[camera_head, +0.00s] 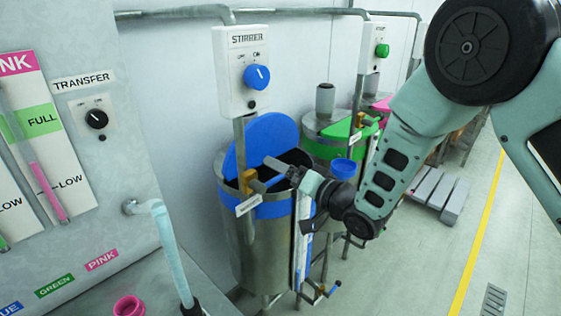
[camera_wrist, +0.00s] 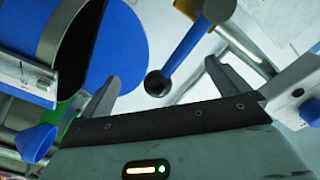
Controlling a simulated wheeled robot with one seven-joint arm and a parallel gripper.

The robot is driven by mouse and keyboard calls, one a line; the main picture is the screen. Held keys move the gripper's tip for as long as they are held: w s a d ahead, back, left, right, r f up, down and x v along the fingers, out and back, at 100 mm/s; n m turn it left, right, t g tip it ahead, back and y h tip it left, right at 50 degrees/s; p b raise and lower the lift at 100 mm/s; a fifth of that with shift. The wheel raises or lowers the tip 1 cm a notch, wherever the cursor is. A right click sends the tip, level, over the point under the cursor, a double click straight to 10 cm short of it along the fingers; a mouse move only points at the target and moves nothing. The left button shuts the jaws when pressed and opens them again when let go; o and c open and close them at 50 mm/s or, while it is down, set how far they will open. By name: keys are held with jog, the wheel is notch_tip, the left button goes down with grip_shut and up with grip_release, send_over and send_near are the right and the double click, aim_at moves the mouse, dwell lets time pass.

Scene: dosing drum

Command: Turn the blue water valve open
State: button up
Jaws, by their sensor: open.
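The blue water valve has a brass body (camera_head: 248,180) on the vertical pipe in front of the blue-banded steel drum (camera_head: 262,252). In the wrist view its blue lever (camera_wrist: 187,47) runs down to a black ball end. My gripper (camera_head: 278,172) is at the valve, above the drum's rim, and partly hides the lever in the head view. In the wrist view my gripper (camera_wrist: 165,85) is open, with one finger on each side of the ball end. I see no clear contact between the fingers and the lever.
A blue lid (camera_head: 266,140) stands raised behind my gripper. The STIRRER box (camera_head: 243,70) with a blue knob is above. A white tag (camera_head: 248,205) hangs below the valve. A blue funnel (camera_head: 344,168) and a green drum (camera_head: 325,150) stand behind. Floor at right is mostly clear.

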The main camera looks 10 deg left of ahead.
jog(key=shift+s+a+r, duration=0.2)
jog(key=shift+s+r, duration=0.05)
jog(key=shift+r, duration=0.1)
jog(key=shift+s+r+p, duration=0.1)
jog(key=shift+r+p, duration=0.4)
jog(key=shift+r, duration=0.55)
jog(key=shift+a+r, duration=0.1)
jog(key=shift+r, duration=0.05)
jog(key=shift+r, duration=0.1)
